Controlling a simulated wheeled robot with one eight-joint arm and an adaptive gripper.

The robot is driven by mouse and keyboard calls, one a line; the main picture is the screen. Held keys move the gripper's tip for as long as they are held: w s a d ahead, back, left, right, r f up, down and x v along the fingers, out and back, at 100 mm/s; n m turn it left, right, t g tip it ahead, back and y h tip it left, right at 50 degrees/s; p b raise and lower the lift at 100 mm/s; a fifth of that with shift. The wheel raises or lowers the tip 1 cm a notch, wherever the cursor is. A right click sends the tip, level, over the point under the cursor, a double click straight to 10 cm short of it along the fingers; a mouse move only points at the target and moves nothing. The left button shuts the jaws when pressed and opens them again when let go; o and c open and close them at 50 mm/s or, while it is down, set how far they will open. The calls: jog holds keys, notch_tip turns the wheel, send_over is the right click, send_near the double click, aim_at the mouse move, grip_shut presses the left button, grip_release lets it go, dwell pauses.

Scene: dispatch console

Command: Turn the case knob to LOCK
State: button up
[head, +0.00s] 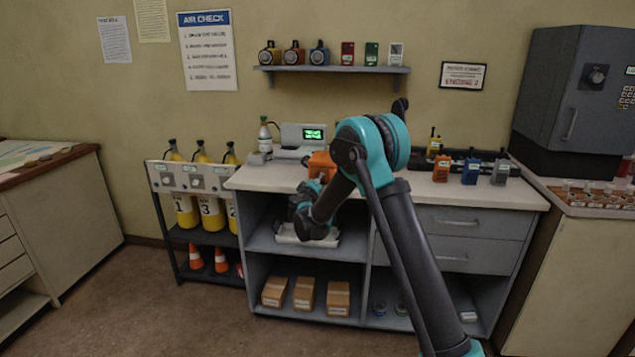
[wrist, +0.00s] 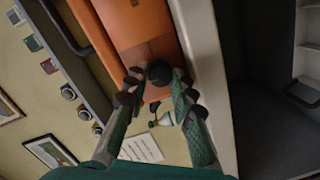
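An orange case (head: 319,163) stands on the counter in the head view, partly hidden by my arm. In the wrist view the orange case (wrist: 133,22) fills the upper middle. A dark round knob (wrist: 159,72) shows on its face. My gripper (wrist: 160,80) has one fingertip on either side of the knob, very close to it. I cannot tell whether the fingertips touch the knob. The knob's pointer and any LOCK mark are not readable. In the head view my gripper (head: 316,182) is at the front of the case, its fingers largely hidden.
A console with a green screen (head: 313,134) stands on the counter (head: 420,188) behind the case. Several radios (head: 470,171) stand to the right. Yellow cylinders (head: 210,211) are in a rack at left. A wall shelf (head: 335,69) with small items hangs above.

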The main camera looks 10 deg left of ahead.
jog(key=o, duration=0.5)
jog(key=shift+c, duration=0.2)
